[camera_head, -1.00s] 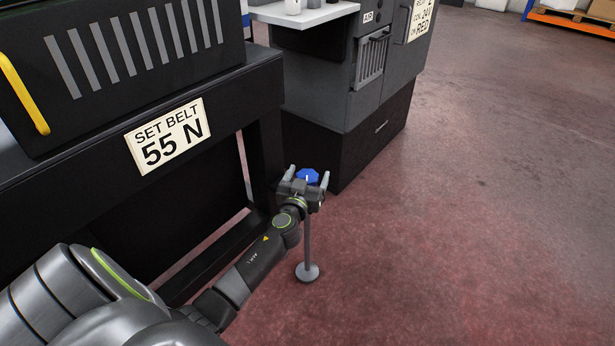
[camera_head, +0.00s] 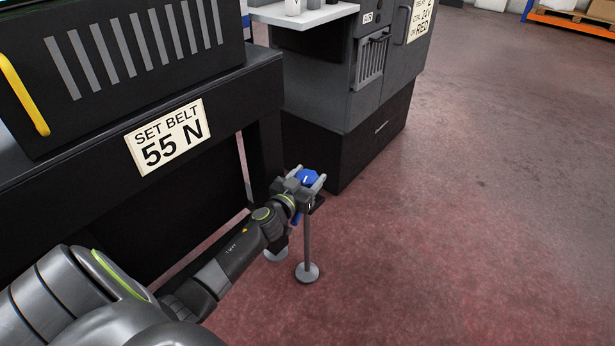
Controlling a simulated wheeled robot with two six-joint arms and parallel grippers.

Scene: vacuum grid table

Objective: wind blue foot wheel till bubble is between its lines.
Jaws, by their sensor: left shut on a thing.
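The blue foot wheel (camera_head: 309,175) sits at the top of a thin grey leg (camera_head: 307,235) that ends in a round foot pad (camera_head: 307,272) on the floor. My left gripper (camera_head: 311,177) is shut on the blue wheel, with one finger on each side of it. A second blue part (camera_head: 296,219) shows partly behind my left wrist, above another round pad (camera_head: 276,255); my arm hides most of it. No bubble or lines can be made out. My right gripper is out of view.
A black machine frame (camera_head: 60,215) with a "SET BELT 55 N" sign (camera_head: 165,137) stands at left. A dark grey cabinet (camera_head: 330,90) stands behind the wheel. The reddish floor (camera_head: 480,220) at right is clear.

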